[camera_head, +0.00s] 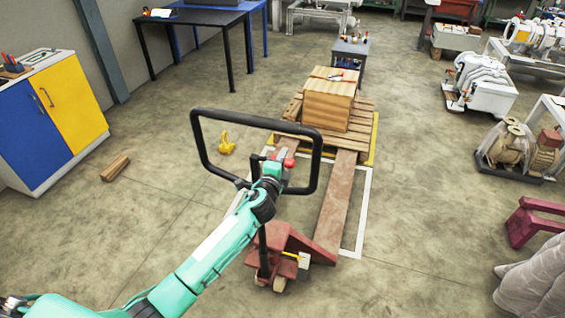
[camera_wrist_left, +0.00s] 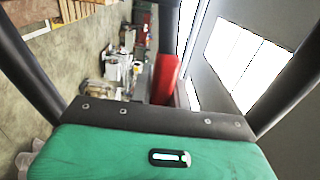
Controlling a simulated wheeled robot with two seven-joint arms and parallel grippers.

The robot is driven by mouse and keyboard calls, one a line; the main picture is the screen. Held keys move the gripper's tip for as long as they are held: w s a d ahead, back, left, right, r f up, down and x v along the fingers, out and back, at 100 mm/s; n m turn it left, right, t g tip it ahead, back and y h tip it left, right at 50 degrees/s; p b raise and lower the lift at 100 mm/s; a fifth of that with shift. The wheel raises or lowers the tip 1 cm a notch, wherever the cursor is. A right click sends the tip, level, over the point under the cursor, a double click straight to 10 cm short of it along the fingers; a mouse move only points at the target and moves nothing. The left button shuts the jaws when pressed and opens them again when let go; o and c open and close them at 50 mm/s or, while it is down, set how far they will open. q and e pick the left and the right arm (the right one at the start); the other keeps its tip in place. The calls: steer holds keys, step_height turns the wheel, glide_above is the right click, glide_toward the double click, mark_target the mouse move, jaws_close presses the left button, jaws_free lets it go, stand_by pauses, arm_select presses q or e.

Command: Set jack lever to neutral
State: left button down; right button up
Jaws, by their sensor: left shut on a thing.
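The pallet jack (camera_head: 275,245) is dark red with a black loop handle (camera_head: 200,150) that stands up in the middle of the head view. The jack lever, with a red end (camera_head: 289,162), shows inside the loop. My left gripper (camera_head: 284,158) is inside the loop and shut on the lever. In the left wrist view a red piece (camera_wrist_left: 164,78), seemingly the lever, stands just beyond the gripper's dark edge, with black handle bars on both sides. The fingertips are too small or hidden to see clearly. My right gripper is in neither view.
The jack's forks (camera_head: 335,205) run toward a wooden pallet (camera_head: 360,125) bearing a wooden crate (camera_head: 330,100). A yellow object (camera_head: 226,143) and a wood block (camera_head: 115,168) lie on the floor. A blue and yellow cabinet (camera_head: 72,100) is at left; machines (camera_head: 482,85) stand at right.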

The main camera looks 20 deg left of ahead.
arm_select(q)
steer(key=c, duration=1.3)
jaws_free()
steer(key=shift+s+a+f, duration=0.1)
steer(key=shift+s+f, duration=0.05)
steer(key=shift+s, duration=0.3)
steer(key=s+b, duration=0.4)
steer(key=s, duration=0.9)
steer(key=shift+a, duration=0.2)
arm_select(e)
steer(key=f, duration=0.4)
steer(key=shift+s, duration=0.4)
